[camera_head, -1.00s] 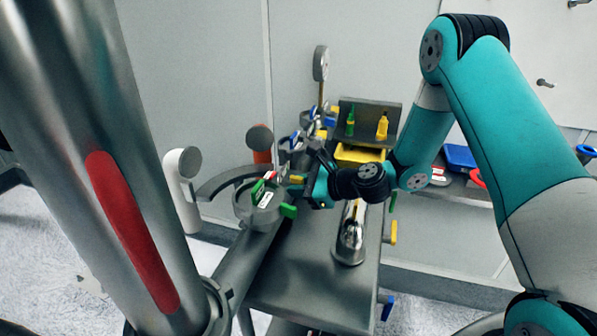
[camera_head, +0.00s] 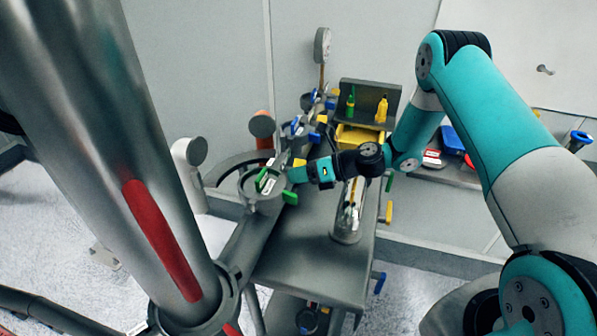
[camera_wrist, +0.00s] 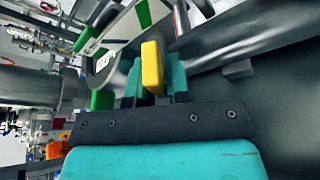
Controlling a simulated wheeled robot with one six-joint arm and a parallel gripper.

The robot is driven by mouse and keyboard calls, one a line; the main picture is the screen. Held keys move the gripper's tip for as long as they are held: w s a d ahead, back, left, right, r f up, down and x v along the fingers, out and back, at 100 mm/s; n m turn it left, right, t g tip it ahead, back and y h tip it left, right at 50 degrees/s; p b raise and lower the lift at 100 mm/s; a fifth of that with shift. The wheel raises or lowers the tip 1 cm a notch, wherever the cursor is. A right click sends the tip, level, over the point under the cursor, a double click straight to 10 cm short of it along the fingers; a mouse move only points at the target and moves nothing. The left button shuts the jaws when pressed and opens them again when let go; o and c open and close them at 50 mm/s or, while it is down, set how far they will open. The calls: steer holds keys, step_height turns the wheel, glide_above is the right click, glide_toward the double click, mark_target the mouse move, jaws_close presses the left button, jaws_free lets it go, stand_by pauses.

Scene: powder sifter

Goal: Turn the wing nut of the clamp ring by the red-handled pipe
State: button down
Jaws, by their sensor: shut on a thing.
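In the wrist view, my gripper (camera_wrist: 154,80) has its teal fingers shut on a yellow wing nut (camera_wrist: 152,66), one finger on each side. In the head view, my gripper (camera_head: 299,174) reaches in from the right beside the clamp ring (camera_head: 262,203) with green handles. The yellow wing nut (camera_head: 299,162) shows just above the fingers and is partly hidden. A large steel pipe with a long red strip (camera_head: 160,240) stands in the left foreground. I cannot tell whether this is the pipe the task names.
Blue wing nuts (camera_head: 296,125) and a gauge (camera_head: 322,45) stand behind the gripper. A clear cylinder (camera_head: 347,222) stands on the steel bench (camera_head: 310,265), below my arm. Yellow and green bottles (camera_head: 381,109) stand at the back. The bench's front part is clear.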

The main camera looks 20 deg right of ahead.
steer(key=shift+m+y, duration=0.4)
steer(key=shift+m, duration=0.3)
steer(key=shift+r+g, duration=0.1)
steer(key=shift+g, duration=0.3)
steer(key=c, duration=1.2)
jaws_free()
steer(key=shift+d, duration=0.1)
steer(key=b+v, duration=0.4)
steer(key=v, duration=1.3)
steer(key=shift+s+d+b, duration=0.15)
steer(key=shift+b, duration=0.2)
